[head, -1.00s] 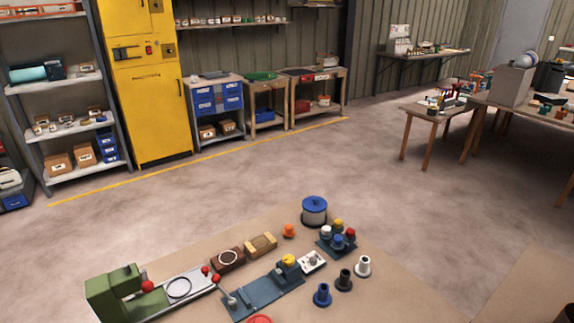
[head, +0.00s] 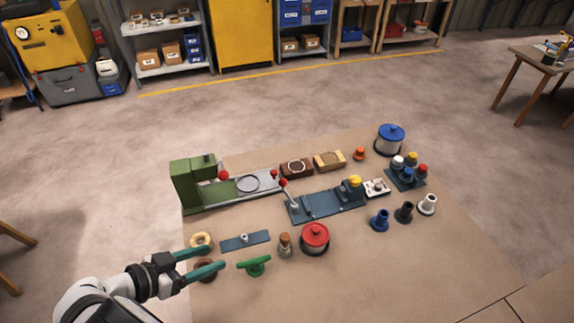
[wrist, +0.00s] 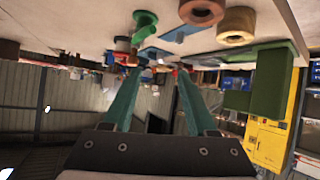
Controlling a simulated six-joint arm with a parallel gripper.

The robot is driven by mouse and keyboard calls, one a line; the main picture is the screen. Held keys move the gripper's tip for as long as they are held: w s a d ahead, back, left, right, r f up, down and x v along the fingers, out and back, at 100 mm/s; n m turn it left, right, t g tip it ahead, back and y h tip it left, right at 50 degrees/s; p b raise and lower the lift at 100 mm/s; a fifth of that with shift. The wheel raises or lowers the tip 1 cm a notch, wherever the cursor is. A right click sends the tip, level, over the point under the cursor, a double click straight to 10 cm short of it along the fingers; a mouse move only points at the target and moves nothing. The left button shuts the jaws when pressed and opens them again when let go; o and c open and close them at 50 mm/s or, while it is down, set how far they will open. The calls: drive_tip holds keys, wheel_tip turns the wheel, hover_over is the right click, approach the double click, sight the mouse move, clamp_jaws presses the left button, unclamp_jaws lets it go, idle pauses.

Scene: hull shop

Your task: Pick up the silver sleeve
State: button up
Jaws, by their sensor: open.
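The silver sleeve (head: 427,204) looks pale, flared at its base, and stands upright near the right side of the tan work surface. A black sleeve (head: 404,212) and a blue sleeve (head: 380,220) stand in a row to its left. My gripper (head: 214,257) is at the front left of the surface, far from the sleeve, with its teal fingers apart and nothing between them. The fingers also show in the upside-down wrist view (wrist: 160,78), where I cannot make out the silver sleeve.
A red-lidded pot (head: 314,238), a green handled piece (head: 254,265) and a small brown-topped piece (head: 285,245) stand between my gripper and the sleeves. A rack with coloured knobs (head: 405,178) stands behind the silver sleeve. The surface's front right is clear.

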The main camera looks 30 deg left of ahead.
sight(242, 240)
drive_tip(key=shift+t+y, duration=0.6)
drive_tip(key=shift+y, duration=0.1)
drive_tip(key=s+a+f, duration=0.2)
drive_tip(key=shift+a+f, duration=0.25)
drive_tip(key=shift+a, duration=0.1)
drive_tip(key=x, duration=1.4)
drive_tip(key=shift+w+d+f, duration=0.1)
drive_tip(key=shift+w+f, duration=0.1)
drive_tip(key=shift+w, duration=0.05)
clamp_jaws()
